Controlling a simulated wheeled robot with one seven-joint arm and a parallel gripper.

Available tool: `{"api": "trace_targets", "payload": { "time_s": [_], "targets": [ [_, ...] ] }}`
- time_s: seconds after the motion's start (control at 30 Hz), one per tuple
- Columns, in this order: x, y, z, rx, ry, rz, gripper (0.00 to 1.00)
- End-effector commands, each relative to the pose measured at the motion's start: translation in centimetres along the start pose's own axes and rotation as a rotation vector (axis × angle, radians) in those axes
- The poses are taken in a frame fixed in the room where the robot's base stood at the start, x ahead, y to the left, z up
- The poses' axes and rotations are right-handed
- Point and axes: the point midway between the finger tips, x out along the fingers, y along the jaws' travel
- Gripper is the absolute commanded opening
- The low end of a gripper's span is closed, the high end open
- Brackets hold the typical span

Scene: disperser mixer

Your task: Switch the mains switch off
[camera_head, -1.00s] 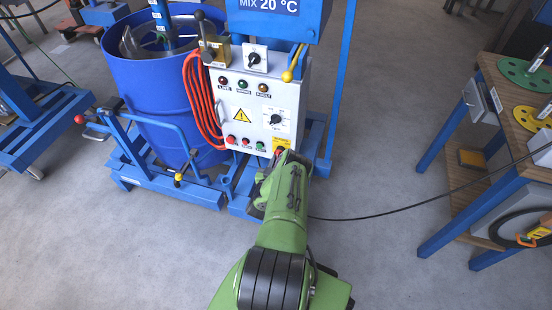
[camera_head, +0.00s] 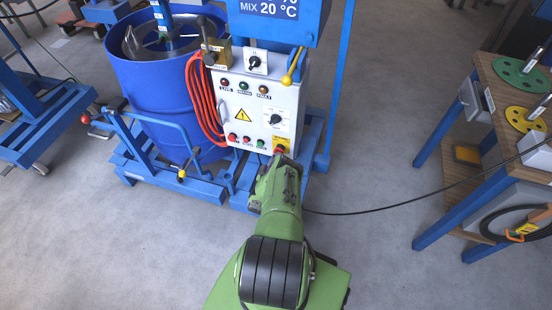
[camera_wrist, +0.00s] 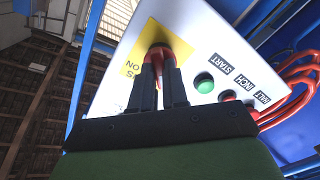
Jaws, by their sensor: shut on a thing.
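The mains switch has a red handle (camera_wrist: 158,55) on a yellow plate (camera_wrist: 140,67) at the lower right corner of the white control panel (camera_head: 262,108). The yellow plate also shows in the head view (camera_head: 282,141). My gripper (camera_wrist: 160,66) has its two black fingers shut on the red handle, one on each side. The fingers cover part of the handle and plate lettering. In the head view my green arm reaches up to the panel's lower right and hides most of the gripper.
Next to the switch are a green START button (camera_wrist: 205,84) and red buttons. A dial (camera_head: 275,119), lamps and an orange cable loop (camera_head: 202,100) are on or beside the panel. A blue drum (camera_head: 165,95) stands left, a workbench (camera_head: 505,130) right.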

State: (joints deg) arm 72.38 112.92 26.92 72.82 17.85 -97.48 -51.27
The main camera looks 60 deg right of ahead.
Motion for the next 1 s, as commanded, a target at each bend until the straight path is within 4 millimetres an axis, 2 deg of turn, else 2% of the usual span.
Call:
{"api": "trace_targets", "payload": {
  "time_s": [0.57, 0.6, 0.73, 1.0],
  "targets": [
    [0.00, -0.03, -0.01, -0.031, 0.001, 0.000, 0.00],
    [0.00, -0.03, -0.01, -0.031, 0.001, 0.000, 0.20],
    [0.00, -0.03, -0.01, -0.029, 0.001, 0.000, 0.39],
    [0.04, -0.03, 0.00, -0.028, 0.001, 0.000, 0.39]
  ]
}}
